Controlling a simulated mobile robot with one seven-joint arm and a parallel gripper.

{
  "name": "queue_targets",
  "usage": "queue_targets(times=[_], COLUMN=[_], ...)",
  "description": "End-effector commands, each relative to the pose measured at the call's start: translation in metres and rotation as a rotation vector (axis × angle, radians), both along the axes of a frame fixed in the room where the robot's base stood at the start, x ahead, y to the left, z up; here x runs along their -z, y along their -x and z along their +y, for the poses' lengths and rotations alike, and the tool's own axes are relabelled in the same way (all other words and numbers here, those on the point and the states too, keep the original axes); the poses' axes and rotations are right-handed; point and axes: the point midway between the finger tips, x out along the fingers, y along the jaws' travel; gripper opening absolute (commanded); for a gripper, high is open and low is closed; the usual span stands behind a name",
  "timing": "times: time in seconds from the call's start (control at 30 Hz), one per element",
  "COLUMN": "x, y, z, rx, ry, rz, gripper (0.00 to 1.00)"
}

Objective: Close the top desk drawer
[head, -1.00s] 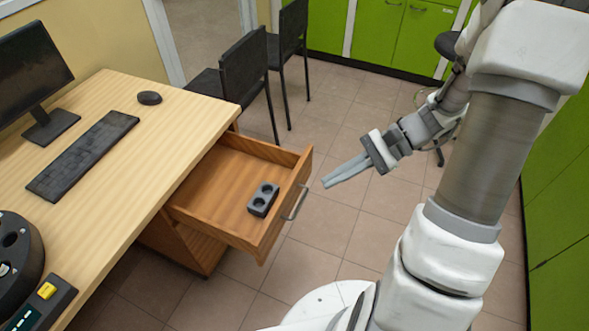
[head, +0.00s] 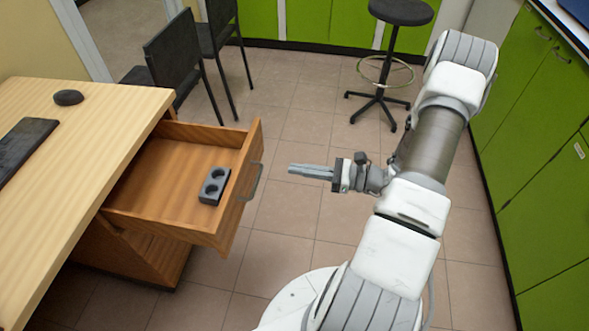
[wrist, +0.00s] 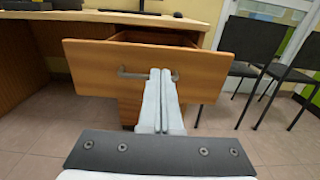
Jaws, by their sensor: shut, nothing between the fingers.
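The top desk drawer (head: 170,178) is pulled out from the wooden desk (head: 75,165). A dark grey block with two round holes (head: 214,186) lies inside it. The drawer front has a metal bar handle (head: 252,181), which also shows in the wrist view (wrist: 127,74). My gripper (head: 291,169) is shut and empty. It points left at the drawer front, with a gap to the handle in the head view. In the wrist view my fingers (wrist: 161,72) overlap the right part of the handle; I cannot tell contact from that view alone.
Two dark chairs (head: 180,55) stand beyond the desk. A black stool (head: 400,12) stands at the back. Green cabinets (head: 535,110) line the right side. A keyboard (head: 22,145) and mouse (head: 68,97) lie on the desk.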

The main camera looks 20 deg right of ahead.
Motion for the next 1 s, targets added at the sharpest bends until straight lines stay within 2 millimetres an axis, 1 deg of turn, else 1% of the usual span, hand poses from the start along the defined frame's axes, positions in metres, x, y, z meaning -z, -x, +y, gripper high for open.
queue_targets(times=[0.1, 0.3, 0.5, 0.7, 1.0], x=[0.002, 0.003, 0.002, 0.001, 0.0], y=[-0.015, -0.04, -0.058, -0.066, -0.066], z=[0.023, 0.057, 0.081, 0.091, 0.092], rx=[-0.006, -0.006, -0.004, -0.001, -0.001], ry=[-0.001, 0.001, 0.002, 0.002, 0.002], rz=[-0.001, 0.0, -0.001, 0.0, 0.0], gripper=[0.0, 0.0, 0.0, 0.0, 0.0])
